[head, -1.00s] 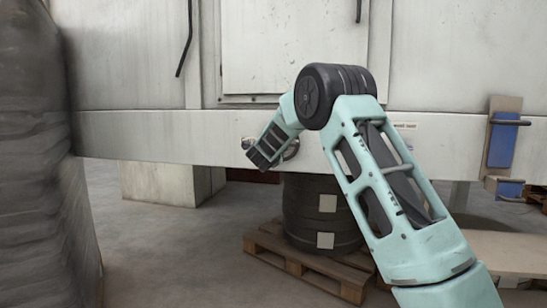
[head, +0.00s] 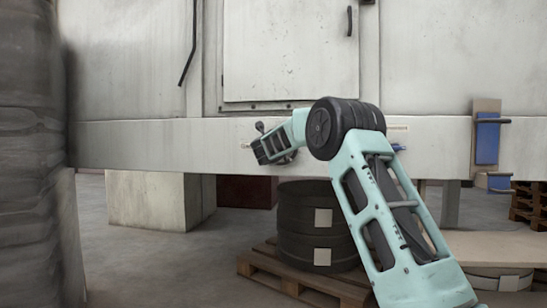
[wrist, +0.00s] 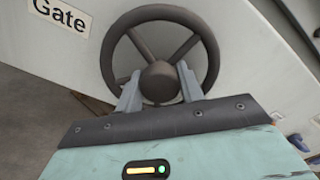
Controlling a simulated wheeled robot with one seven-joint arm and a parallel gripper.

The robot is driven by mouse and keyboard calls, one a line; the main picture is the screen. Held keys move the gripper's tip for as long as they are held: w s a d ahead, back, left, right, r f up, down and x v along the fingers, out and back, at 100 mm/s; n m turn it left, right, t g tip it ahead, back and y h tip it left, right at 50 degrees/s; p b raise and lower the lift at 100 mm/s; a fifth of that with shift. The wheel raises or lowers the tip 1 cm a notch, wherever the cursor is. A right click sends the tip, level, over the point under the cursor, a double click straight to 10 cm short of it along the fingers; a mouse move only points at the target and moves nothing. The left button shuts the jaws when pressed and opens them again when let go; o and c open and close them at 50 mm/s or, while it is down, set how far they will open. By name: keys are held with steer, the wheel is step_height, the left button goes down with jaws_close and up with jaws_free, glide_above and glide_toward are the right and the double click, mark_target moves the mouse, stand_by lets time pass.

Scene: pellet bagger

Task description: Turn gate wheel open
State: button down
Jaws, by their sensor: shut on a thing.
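The gate wheel is a dark round handwheel with spokes and a central hub. In the wrist view the gate wheel (wrist: 211,52) fills the upper middle, facing me, beside a "Gate" label (wrist: 60,15). My gripper (wrist: 159,88) has one grey finger on each side of the hub and is shut on the wheel; the exact contact is hard to see. In the head view my gripper (head: 268,149) is at the pale beam, and it and the wrist hide most of the wheel.
A pale beam (head: 170,145) runs across under the machine's panels. Below it, a dark ringed stack (head: 300,215) stands on a wooden pallet (head: 275,273). A tall grey wrapped stack (head: 35,130) stands at the left. Open floor (head: 150,260) lies between.

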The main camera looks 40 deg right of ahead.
steer(key=m+b, duration=0.1)
steer(key=m, duration=0.1)
steer(key=m+b, duration=0.4)
steer(key=shift+f+m, duration=0.3)
steer(key=shift+f, duration=0.05)
steer(key=m+b, duration=0.3)
steer(key=shift+m, duration=0.3)
steer(key=m+b, duration=0.3)
steer(key=shift+m, duration=0.3)
steer(key=m+b, duration=0.4)
steer(key=m, duration=0.2)
steer(key=shift+w, duration=0.1)
steer(key=m+b, duration=0.2)
steer(key=m, duration=0.4)
steer(key=shift+r+m+b, duration=0.15)
steer(key=shift+m+b, duration=0.15)
steer(key=c, duration=0.9)
jaws_free()
steer(key=shift+r, duration=0.1)
